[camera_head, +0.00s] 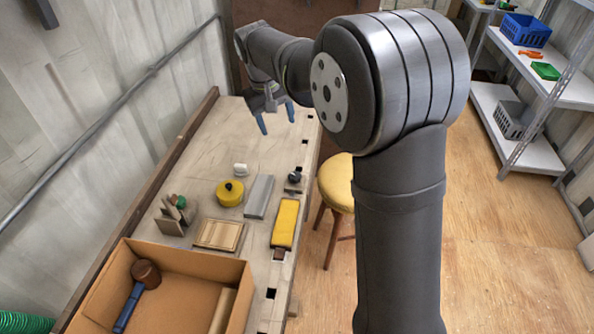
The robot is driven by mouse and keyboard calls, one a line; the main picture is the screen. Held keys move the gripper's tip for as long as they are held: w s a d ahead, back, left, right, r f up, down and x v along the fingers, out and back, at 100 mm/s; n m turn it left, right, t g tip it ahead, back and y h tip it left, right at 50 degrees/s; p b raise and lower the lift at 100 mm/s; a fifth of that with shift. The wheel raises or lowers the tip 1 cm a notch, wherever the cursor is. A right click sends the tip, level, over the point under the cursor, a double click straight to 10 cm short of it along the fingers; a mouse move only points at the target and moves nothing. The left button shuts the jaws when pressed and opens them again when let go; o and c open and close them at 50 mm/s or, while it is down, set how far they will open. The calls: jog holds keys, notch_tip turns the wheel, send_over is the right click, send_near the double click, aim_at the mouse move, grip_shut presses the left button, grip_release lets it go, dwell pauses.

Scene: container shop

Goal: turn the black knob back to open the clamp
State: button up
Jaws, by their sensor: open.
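A round black knob (294,176) sits on a small grey fixture (291,189) near the right edge of the workbench. It looks like the clamp, but it is too small to tell whether its jaws are open.
A grey bar (259,196) lies left of the black knob, and a yellow block (284,223) lies nearer. A wooden board (218,235), a tool stand (175,216) and a cardboard box (190,262) with a mallet fill the near bench. The far bench top is mostly clear. A yellow stool (337,180) stands to the right.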

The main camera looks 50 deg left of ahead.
aim_at(295, 175)
jog(key=w+a+f+m+g, duration=0.1)
jog(key=w+f+m+g, duration=0.1)
jog(key=w+f+m, duration=0.6)
jog(key=f, duration=0.5)
jog(key=s+f+m, duration=0.1)
jog(key=f, duration=0.4)
jog(key=f+m, duration=0.1)
jog(key=f, duration=0.4)
jog(key=shift+s+f, duration=0.25)
jog(key=shift+s, duration=0.05)
jog(key=c, duration=1)
